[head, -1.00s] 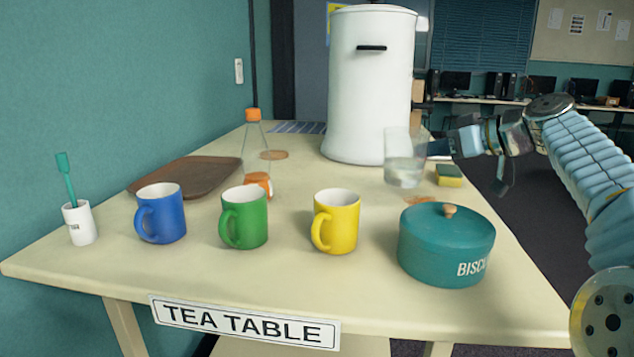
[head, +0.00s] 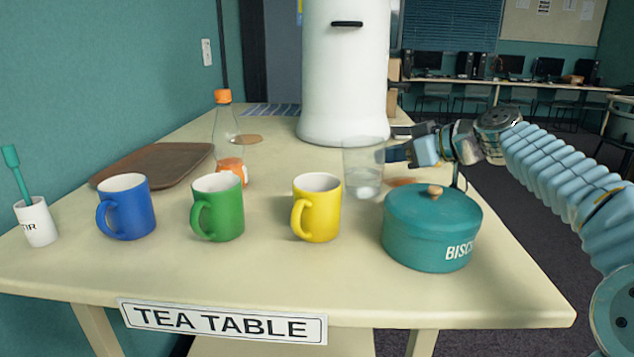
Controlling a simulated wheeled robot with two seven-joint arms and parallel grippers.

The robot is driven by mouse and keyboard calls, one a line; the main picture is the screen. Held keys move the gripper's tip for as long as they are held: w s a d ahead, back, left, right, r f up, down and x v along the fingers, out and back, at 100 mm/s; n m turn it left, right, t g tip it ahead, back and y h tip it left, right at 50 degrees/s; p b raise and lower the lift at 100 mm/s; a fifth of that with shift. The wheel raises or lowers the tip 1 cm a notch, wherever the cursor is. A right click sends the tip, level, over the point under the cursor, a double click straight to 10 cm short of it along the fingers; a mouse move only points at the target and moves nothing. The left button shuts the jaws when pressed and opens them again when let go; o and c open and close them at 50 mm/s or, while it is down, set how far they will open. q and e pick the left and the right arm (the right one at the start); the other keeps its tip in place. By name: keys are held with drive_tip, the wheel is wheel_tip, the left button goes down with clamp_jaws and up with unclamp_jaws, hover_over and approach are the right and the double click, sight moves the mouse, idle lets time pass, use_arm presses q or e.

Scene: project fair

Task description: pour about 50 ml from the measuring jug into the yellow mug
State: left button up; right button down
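The measuring jug (head: 363,172) is clear, with a little clear liquid at its bottom. It looks upright, held above the table behind and to the right of the yellow mug. My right gripper (head: 392,154) comes in from the right and is shut on the jug's right side; its fingertips are hard to make out. The yellow mug (head: 318,212) stands upright on the table, handle to the left, and its inside bottom is hidden. Jug and mug are apart. My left gripper is out of view.
The table (head: 250,268) also holds a teal biscuit tin (head: 432,232) right of the mug, a green mug (head: 218,210), a blue mug (head: 128,210), a stirrer pot (head: 37,222), a brown tray (head: 150,167), an orange-capped bottle (head: 228,145) and a white urn (head: 345,85). The table front is clear.

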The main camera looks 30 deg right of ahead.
drive_tip(key=shift+s+a+r+n+t+h+b, duration=0.15)
drive_tip(key=shift+s+a+r+n+h+b, duration=0.1)
drive_tip(key=shift+a+r+n, duration=0.2)
drive_tip(key=shift+s+a+r+n+t+h+b, duration=0.2)
drive_tip(key=shift+a+r+n, duration=0.15)
drive_tip(key=shift+r, duration=0.15)
drive_tip(key=s+a+r+n+t+h+p, duration=0.1)
drive_tip(key=a+r+n, duration=0.3)
drive_tip(key=r, duration=0.4)
drive_tip(key=shift+s+a+r+n+t+h, duration=0.15)
drive_tip(key=shift+s+a+n+t+h, duration=0.25)
drive_tip(key=shift+s+a+t+h, duration=0.2)
drive_tip(key=shift+s+a+r+n, duration=0.1)
drive_tip(key=shift+a+r+n, duration=0.1)
drive_tip(key=shift+r+n, duration=0.1)
drive_tip(key=shift+a+r, duration=0.1)
drive_tip(key=shift+r, duration=0.05)
drive_tip(key=shift+s+a+r+n+t+h, duration=0.15)
drive_tip(key=shift+a+r+n+t+h, duration=0.15)
drive_tip(key=shift+n+t, duration=0.1)
drive_tip(key=shift+s+a+r+n, duration=0.2)
drive_tip(key=shift+a+r+n, duration=0.1)
drive_tip(key=shift+r+n, duration=0.2)
idle(1.2)
